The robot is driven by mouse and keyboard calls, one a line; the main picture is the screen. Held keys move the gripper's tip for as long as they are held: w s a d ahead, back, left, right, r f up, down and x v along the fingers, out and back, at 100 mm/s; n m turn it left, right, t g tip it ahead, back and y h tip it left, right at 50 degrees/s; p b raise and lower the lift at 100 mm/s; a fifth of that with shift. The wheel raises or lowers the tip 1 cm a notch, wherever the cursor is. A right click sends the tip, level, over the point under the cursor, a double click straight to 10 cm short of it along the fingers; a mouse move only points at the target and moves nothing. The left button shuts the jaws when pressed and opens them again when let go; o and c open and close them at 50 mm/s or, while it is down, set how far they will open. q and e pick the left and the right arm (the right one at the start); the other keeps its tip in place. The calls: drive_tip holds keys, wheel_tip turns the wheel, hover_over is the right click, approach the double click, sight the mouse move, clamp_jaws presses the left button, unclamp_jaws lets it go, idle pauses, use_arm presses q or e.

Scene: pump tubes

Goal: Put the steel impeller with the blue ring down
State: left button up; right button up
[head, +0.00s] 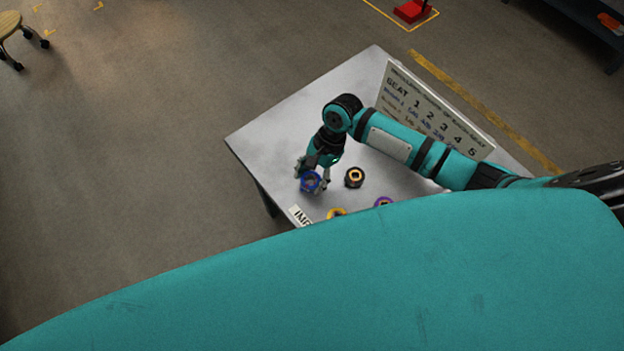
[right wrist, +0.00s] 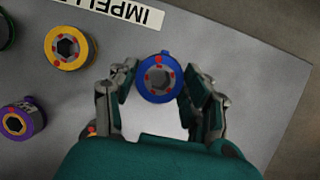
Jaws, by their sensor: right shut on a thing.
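The steel impeller with the blue ring (head: 310,183) is at my right gripper (head: 312,180), near the left front edge of the grey table (head: 270,136). In the right wrist view the blue-ringed impeller (right wrist: 158,78) sits between the two fingers of my right gripper (right wrist: 158,88), which is shut on it. Its hexagonal bore and red marks face the camera. I cannot tell whether its underside touches the table. My left gripper is not in view.
A yellow one (right wrist: 70,47) and a purple one (right wrist: 22,121) stand nearby. A label (right wrist: 120,12) marks the table edge. A sign board (head: 440,110) stands at the back. The table's left part is clear.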

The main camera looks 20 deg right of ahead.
sight(315, 177)
drive_tip(key=shift+f, duration=1.15)
drive_tip(key=shift+s+f, duration=0.1)
drive_tip(key=shift+f, duration=0.2)
drive_tip(key=o, duration=1.2)
drive_tip(key=shift+s, duration=0.1)
drive_tip(key=shift+o, duration=1.3)
drive_tip(key=shift+r, duration=0.35)
drive_tip(key=v, duration=1.2)
drive_tip(key=shift+p, duration=0.35)
